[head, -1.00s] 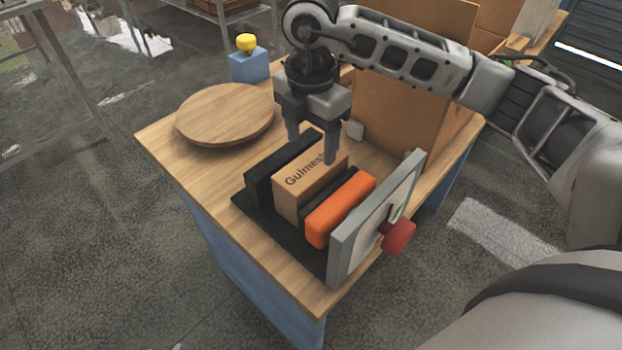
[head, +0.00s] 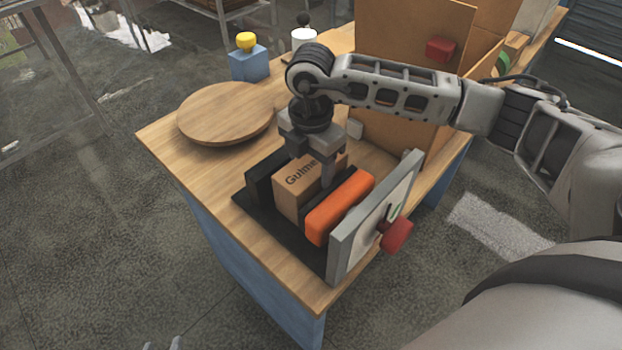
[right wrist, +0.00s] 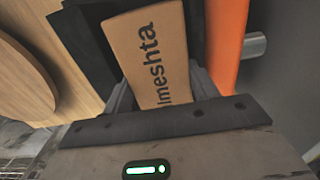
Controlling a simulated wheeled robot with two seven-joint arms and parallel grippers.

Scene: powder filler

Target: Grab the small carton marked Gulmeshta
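The small brown carton marked Gulmeshta (head: 288,198) stands in a black rack (head: 284,238) on the wooden table, between a black block and an orange block. My right gripper (head: 312,172) is lowered over it, with one finger on each side. In the right wrist view the carton (right wrist: 152,55) lies between the two fingers (right wrist: 162,92); I cannot tell whether they touch it. Part of the lettering is hidden by the gripper in the head view. Only the tips of my left gripper (head: 162,345) show at the bottom edge, apart and empty.
The orange block (head: 340,208) and a grey end plate with a red knob (head: 397,236) stand right of the carton. The black block (head: 262,180) is on its left. A round wooden board (head: 225,112) lies at left. Brown panels (head: 400,40) stand behind.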

